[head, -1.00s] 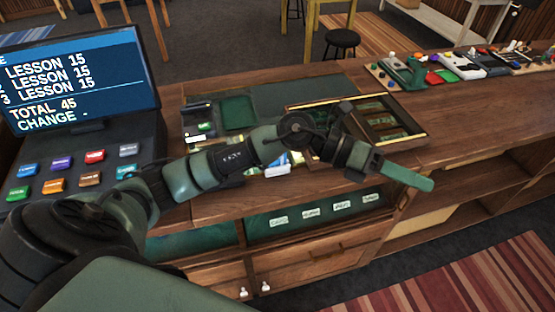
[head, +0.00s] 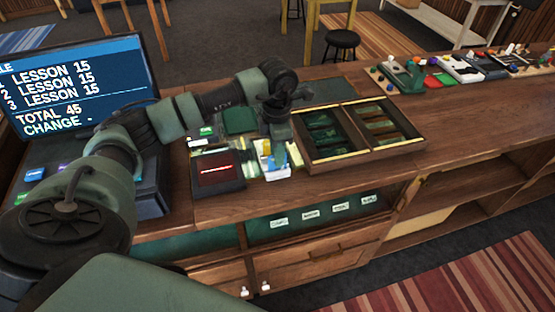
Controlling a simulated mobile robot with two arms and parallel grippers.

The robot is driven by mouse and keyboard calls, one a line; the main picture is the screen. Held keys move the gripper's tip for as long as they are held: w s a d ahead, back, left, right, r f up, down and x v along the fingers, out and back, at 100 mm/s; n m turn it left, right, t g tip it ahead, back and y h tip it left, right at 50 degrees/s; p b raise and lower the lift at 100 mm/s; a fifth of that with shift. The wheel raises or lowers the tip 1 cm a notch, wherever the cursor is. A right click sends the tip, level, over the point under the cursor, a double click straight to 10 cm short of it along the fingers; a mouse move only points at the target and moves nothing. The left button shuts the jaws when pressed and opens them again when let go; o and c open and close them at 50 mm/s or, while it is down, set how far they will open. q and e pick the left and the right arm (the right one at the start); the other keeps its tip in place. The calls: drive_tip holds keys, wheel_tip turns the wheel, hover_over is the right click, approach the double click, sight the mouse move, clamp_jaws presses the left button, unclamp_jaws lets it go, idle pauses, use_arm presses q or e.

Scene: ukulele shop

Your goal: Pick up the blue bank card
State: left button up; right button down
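A small blue patch (head: 281,158) on a white item (head: 274,173) shows on the counter, left of the wooden tray. It may be the blue bank card, but it is too small and too close to my gripper to be sure. My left gripper (head: 280,143) points down right over this spot, at the tray's left end. Its fingertips blend with the small items behind them, so I cannot tell whether they touch anything or how far apart they are. My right gripper is out of view.
A wooden tray (head: 371,152) with green-lined compartments lies right of my gripper. A dark reader with a red line (head: 217,168) lies left of it. The till screen (head: 75,85) stands at the left. The counter (head: 455,125) right of the tray is mostly clear.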

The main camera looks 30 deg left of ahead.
sight(271, 166)
use_arm(q)
drive_tip(key=shift+f, duration=1.35)
clamp_jaws()
drive_tip(key=shift+r, duration=0.15)
